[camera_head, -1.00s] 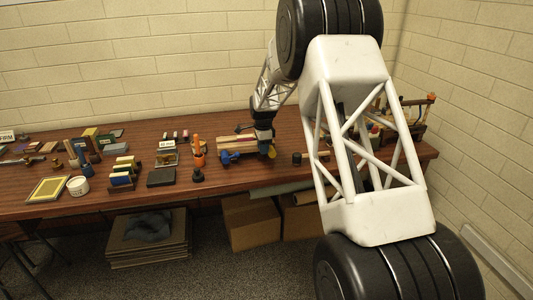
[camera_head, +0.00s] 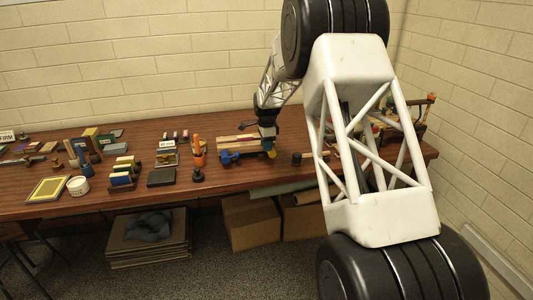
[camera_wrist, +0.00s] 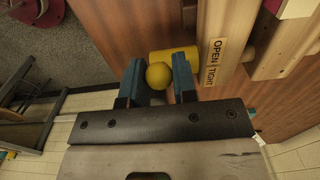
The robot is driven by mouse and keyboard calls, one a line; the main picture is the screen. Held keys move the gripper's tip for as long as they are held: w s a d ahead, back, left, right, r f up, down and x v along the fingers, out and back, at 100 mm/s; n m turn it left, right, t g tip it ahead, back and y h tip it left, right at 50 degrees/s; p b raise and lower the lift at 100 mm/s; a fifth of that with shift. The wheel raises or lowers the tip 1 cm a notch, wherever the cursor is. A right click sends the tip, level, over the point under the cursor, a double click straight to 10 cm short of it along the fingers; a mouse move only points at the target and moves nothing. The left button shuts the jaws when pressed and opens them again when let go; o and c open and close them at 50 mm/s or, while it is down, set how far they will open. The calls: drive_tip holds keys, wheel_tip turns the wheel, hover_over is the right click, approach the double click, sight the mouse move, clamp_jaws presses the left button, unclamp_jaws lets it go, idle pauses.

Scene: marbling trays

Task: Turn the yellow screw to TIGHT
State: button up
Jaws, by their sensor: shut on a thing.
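The yellow screw shows in the wrist view as a rounded knob (camera_wrist: 159,75) and a thicker yellow cylinder (camera_wrist: 170,58) beyond it. My gripper (camera_wrist: 157,82) has its two blue fingers on either side of the knob and is shut on it. A wooden bar (camera_wrist: 235,25) beside the screw carries a label (camera_wrist: 215,61) reading OPEN and TIGHT. In the head view my gripper (camera_head: 268,146) is over the table at the screw (camera_head: 271,154), which is mostly hidden. No pointer mark on the screw can be made out.
A black-based orange tool (camera_head: 198,160) and a dark block (camera_head: 161,177) are further left. The table's front edge is close.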

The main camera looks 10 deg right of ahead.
drive_tip(key=shift+d, duration=0.15)
drive_tip(key=shift+d+r, duration=0.1)
drive_tip(key=shift+d, duration=0.15)
drive_tip(key=o, duration=0.6)
drive_tip(key=shift+c, duration=0.2)
drive_tip(key=shift+a, duration=0.35)
